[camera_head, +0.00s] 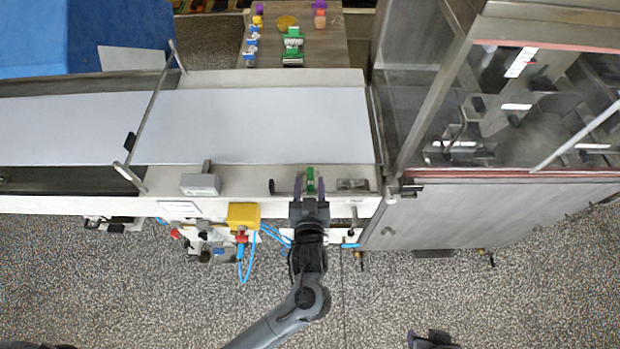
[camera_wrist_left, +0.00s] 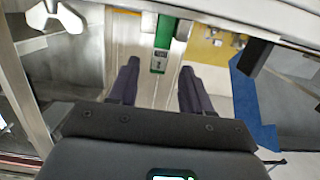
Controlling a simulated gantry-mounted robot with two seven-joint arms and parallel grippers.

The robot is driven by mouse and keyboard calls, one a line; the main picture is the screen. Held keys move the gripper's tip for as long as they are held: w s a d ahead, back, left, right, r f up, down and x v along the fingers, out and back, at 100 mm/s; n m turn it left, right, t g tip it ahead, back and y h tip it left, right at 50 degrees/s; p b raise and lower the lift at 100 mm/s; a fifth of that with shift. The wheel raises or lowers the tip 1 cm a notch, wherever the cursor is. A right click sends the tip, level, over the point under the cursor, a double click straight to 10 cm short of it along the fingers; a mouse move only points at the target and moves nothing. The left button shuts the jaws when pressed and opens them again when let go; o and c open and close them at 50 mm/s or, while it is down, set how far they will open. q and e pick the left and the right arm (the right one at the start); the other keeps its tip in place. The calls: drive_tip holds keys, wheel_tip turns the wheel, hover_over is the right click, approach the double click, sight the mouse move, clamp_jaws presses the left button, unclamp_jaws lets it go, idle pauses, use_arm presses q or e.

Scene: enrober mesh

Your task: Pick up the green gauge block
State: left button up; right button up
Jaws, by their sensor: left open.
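The green gauge block (camera_head: 311,181) is at the front rail of the conveyor, between the fingers of my left gripper (camera_head: 309,184). In the left wrist view the block (camera_wrist_left: 166,32) shows as a green bar with a grey, marked lower end. The left gripper (camera_wrist_left: 158,66) is open there, its dark fingers on either side of the block's lower end. A gap shows on both sides, and the fingers are not closed on it. A dark part of my right gripper (camera_head: 432,341) shows at the bottom edge of the head view; its jaws are unclear.
A grey box (camera_head: 200,184) stands left on the rail, and a metal plate (camera_head: 353,185) lies right of the block. A yellow box (camera_head: 243,216) hangs below. The white belt (camera_head: 270,125) is clear. A glazed steel cabinet (camera_head: 500,195) bounds the right. Other green items (camera_head: 293,42) stand on the back bench.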

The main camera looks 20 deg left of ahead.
sight(310, 169)
use_arm(q)
drive_tip(key=shift+x, duration=3)
drive_tip(key=shift+d+f, duration=0.1)
clamp_jaws()
